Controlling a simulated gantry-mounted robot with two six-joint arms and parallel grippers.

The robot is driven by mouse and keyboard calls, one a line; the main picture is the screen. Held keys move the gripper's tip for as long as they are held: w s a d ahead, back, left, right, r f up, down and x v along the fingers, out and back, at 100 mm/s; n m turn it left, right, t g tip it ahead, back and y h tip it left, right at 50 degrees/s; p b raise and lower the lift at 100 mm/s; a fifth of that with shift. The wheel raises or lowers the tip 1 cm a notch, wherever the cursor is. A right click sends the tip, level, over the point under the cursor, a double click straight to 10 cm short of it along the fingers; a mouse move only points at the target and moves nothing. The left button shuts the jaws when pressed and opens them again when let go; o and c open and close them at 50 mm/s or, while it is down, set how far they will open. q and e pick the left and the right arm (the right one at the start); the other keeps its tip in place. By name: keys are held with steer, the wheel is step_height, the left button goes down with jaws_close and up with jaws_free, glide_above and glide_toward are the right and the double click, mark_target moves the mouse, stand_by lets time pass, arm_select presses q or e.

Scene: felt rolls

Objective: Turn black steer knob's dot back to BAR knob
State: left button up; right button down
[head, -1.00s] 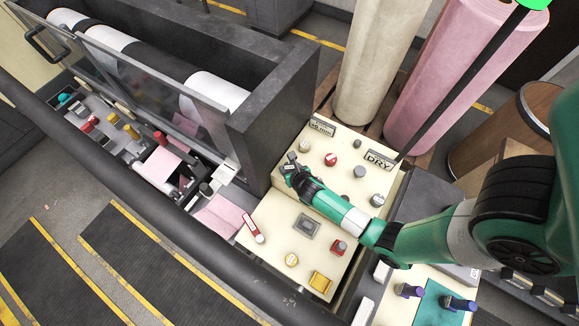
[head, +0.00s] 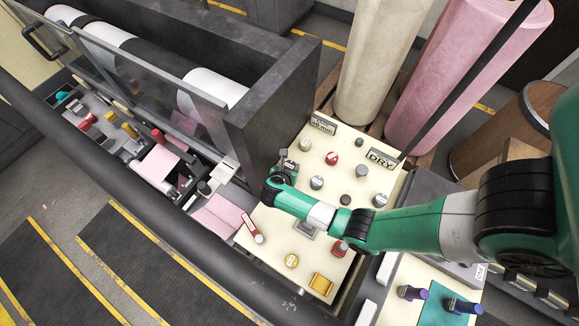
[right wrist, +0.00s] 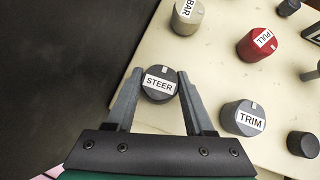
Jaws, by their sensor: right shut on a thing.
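The black STEER knob (right wrist: 158,86) stands between the two fingertips of my right gripper (right wrist: 160,76) in the right wrist view. The gripper is shut on its sides. A small pale mark shows near the knob's upper rim, above the white label. The pale BAR knob (right wrist: 187,16) stands beyond it, up and slightly right. In the head view my right gripper (head: 284,168) is at the panel's upper left edge, and the arm and wrist largely hide the STEER knob. My left gripper is not in view.
The grey TRIM knob (right wrist: 242,118) and red PULL knob (right wrist: 258,44) stand close on the right. The cream panel (head: 385,178) holds several other knobs. A dark machine wall (head: 262,120) rises beside it. Felt rolls (head: 375,60) stand behind.

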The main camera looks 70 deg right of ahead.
steer(key=shift+m, duration=0.3)
steer(key=shift+c, duration=1.4)
jaws_free()
steer(key=shift+g, duration=0.3)
steer(key=p+v, duration=0.1)
steer(key=v, duration=1)
steer(key=shift+a+r, duration=0.2)
steer(key=shift+s, duration=0.1)
